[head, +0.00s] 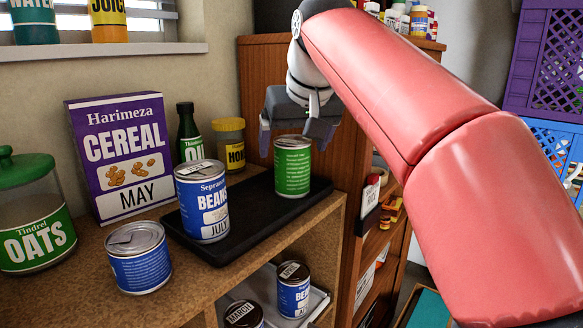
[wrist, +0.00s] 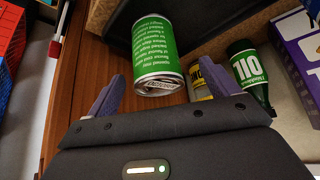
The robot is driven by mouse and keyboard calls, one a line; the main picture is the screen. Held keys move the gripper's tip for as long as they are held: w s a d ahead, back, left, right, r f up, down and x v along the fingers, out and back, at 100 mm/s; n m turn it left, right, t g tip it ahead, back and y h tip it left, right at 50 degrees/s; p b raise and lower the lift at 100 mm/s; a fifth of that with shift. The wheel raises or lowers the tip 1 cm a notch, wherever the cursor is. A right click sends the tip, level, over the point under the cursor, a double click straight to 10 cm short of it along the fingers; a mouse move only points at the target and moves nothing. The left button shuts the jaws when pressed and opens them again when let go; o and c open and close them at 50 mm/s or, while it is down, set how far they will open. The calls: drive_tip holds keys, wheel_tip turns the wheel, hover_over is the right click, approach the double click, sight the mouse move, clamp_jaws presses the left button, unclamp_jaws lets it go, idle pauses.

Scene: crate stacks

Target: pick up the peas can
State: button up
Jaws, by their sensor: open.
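A green can (head: 293,172) stands upright on the right part of a black tray (head: 262,218). Only small print shows on its side, so I cannot read the word peas. My gripper (head: 292,132) is open and empty, pointing down just above and behind the can's top. In the wrist view the can (wrist: 157,40) lies ahead of my gripper (wrist: 155,78), roughly between the fingertips, and its lid end is near them. I cannot tell whether a finger touches it.
A blue beans can (head: 203,205) stands on the tray's left part. Another blue can (head: 138,262), a cereal box (head: 121,155) and an oats jar (head: 32,215) stand left. A green bottle (head: 188,135) and honey jar (head: 229,140) stand behind. More cans are on the shelf below.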

sight(292, 161)
drive_tip(key=x, duration=0.6)
drive_tip(key=shift+w+d+b, duration=0.2)
drive_tip(key=shift+d+b, duration=0.05)
drive_tip(key=shift+b, duration=0.05)
drive_tip(key=shift+r, duration=0.1)
drive_tip(key=c, duration=1.3)
drive_tip(key=shift+c, duration=0.9)
drive_tip(key=shift+r, duration=0.15)
